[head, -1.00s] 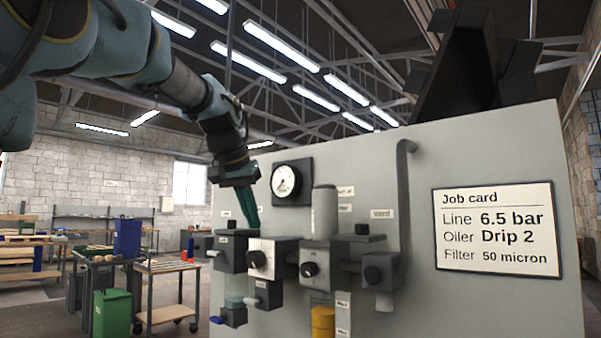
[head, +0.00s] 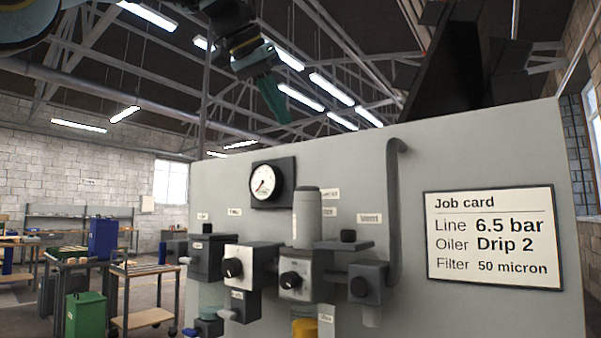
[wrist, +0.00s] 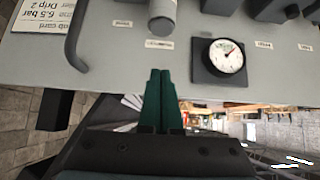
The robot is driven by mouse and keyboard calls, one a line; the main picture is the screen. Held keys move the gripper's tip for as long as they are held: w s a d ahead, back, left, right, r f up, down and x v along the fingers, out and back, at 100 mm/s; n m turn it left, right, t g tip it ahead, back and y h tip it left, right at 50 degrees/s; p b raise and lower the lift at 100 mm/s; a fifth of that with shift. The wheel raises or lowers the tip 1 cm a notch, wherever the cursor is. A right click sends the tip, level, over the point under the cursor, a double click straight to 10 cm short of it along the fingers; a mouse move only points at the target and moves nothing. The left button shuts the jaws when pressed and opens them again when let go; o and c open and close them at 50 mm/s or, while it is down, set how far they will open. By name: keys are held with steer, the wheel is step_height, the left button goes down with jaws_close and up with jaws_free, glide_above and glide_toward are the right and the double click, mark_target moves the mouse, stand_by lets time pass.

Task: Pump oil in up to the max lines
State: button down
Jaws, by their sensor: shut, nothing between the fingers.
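My gripper (head: 273,97) has teal fingers, shut with nothing between them, and hangs above the panel's top edge in the head view. In the wrist view the fingers (wrist: 160,76) point toward the panel, below the grey cylinder in that inverted picture. The grey cylinder (head: 307,218) stands upright over a block with a dark knob (head: 290,279). Under this block a bowl of yellow oil (head: 303,328) shows only its top; its level and lower part are cut off. A white label (head: 326,314) beside it is too small to read. The cylinder also shows in the wrist view (wrist: 162,14).
A round gauge (head: 265,182) sits left of the cylinder. A bent pipe (head: 394,215) rises right of it, above the vent block (head: 367,283). A clear bowl (head: 211,297) hangs at left. The job card (head: 494,238) is at right.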

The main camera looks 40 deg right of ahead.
glide_above(308, 190)
steer(key=w, duration=0.2)
steer(key=f, duration=0.7)
steer(key=shift+s+a+f, duration=0.1)
steer(key=shift+s, duration=0.15)
step_height(308, 190, down, 2)
steer(key=shift+a+f, duration=0.1)
steer(key=shift+a, duration=0.05)
steer(key=shift+f, duration=0.8)
